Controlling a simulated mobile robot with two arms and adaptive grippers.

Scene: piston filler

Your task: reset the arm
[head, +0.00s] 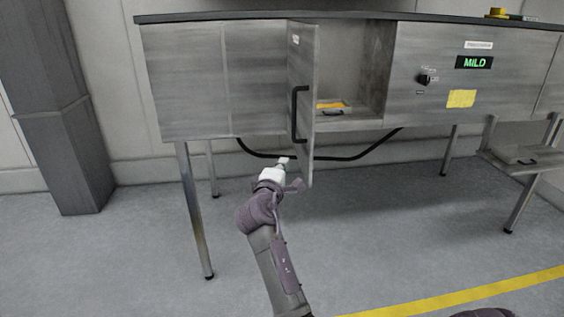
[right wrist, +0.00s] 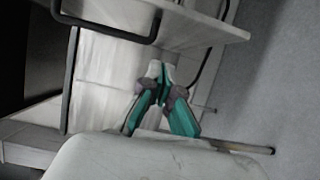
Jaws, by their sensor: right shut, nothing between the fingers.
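My right gripper (head: 285,160) is in front of the grey metal cabinet (head: 182,85), below its lower edge and just left of the open door (head: 304,75). Its fingers are shut and hold nothing. In the right wrist view the teal and grey fingers (right wrist: 158,72) meet at their tips. The door stands swung out toward me, with a black bar handle (head: 299,115) on its face. The gripper is apart from the handle, which shows at the top of the right wrist view (right wrist: 112,30). My left gripper is not in view.
The open compartment holds a small drawer or tray (head: 333,112) with yellow on it. A dial (head: 426,79) and a green "MILD" display (head: 475,62) sit to the right. A black hose (head: 350,157) hangs underneath, between metal legs (head: 194,210). The floor in front is clear.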

